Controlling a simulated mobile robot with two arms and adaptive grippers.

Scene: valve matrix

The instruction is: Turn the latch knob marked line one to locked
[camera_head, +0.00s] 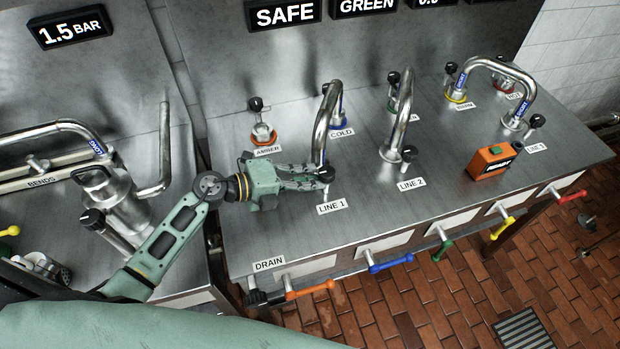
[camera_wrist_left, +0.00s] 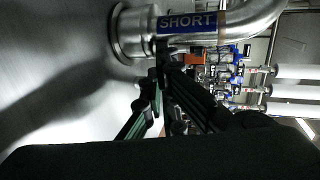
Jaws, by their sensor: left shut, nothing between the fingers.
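In the left wrist view the dark fingers (camera_wrist_left: 166,76) point at the base of a steel pipe with a blue SHORT band (camera_wrist_left: 187,22). The knob is not clear there. My right gripper is not in view.
The LINE 2 knob (camera_head: 409,153) and an orange box (camera_head: 490,162) stand to the right. The AMBER knob (camera_head: 260,105) is behind left. Coloured levers, one orange (camera_head: 312,289), line the counter's front.

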